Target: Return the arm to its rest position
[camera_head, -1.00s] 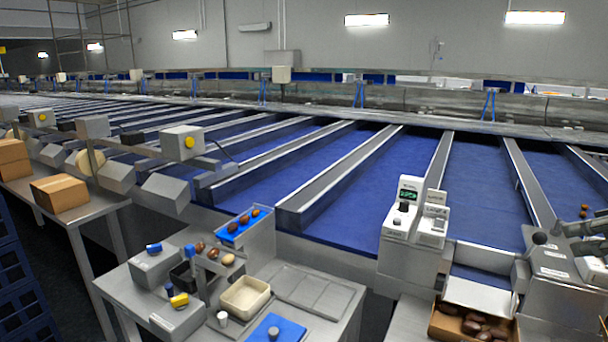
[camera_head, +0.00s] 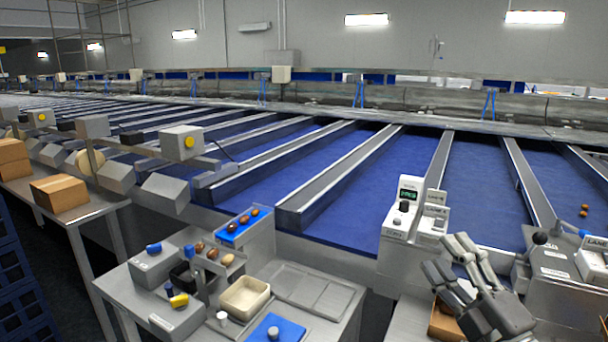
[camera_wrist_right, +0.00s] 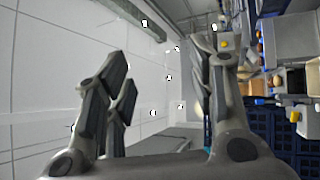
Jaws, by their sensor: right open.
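My right gripper (camera_head: 447,256) is at the lower right of the head view, with its grey fingers pointing up and to the left. It is open and nothing shows between its fingers. It covers most of a cardboard box (camera_head: 444,325), whose contents are mostly hidden. In the right wrist view the open fingers (camera_wrist_right: 165,75) stand apart, with pale wall or ceiling panels behind them. My left gripper is not in view.
A white control unit (camera_head: 401,209) stands left of the gripper, and a grey unit with a black knob (camera_head: 540,238) stands right. Blue conveyor lanes (camera_head: 345,205) lie behind. A bench with a cream tray (camera_head: 245,312) and a blue mat (camera_head: 290,331) is front centre.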

